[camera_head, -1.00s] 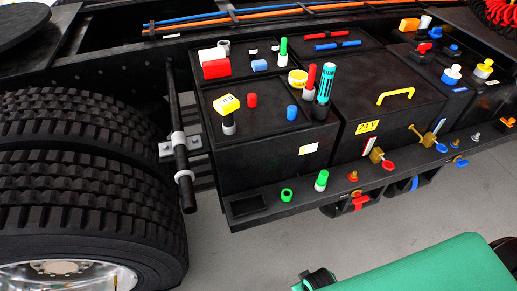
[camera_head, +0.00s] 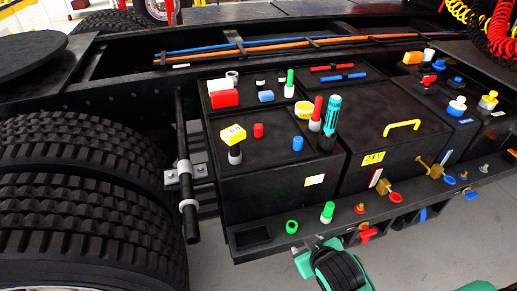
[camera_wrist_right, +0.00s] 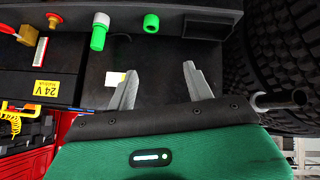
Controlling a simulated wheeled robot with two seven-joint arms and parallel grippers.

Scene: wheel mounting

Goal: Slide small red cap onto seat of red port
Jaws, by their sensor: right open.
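A small red cap (camera_head: 258,130) stands upright on the left black box in the head view, apart from any gripper. Several other red fittings show, including a red ring (camera_head: 395,197) by a brass fitting and a red-handled fitting (camera_head: 367,234) under the front ledge; I cannot tell which is the red port. My right gripper shows in the right wrist view (camera_wrist_right: 158,68), its two grey fingers spread and nothing between them. In the head view my green and black arm is at the bottom centre, near the ledge; its fingertips are not clear there. My left gripper is not in view.
The front ledge (camera_head: 262,238) carries a green ring (camera_head: 291,227) and a green-topped white fitting (camera_head: 327,212). A yellow-topped post (camera_head: 233,135) and a blue cap (camera_head: 298,143) flank the red cap. Large tyres (camera_head: 80,220) fill the left.

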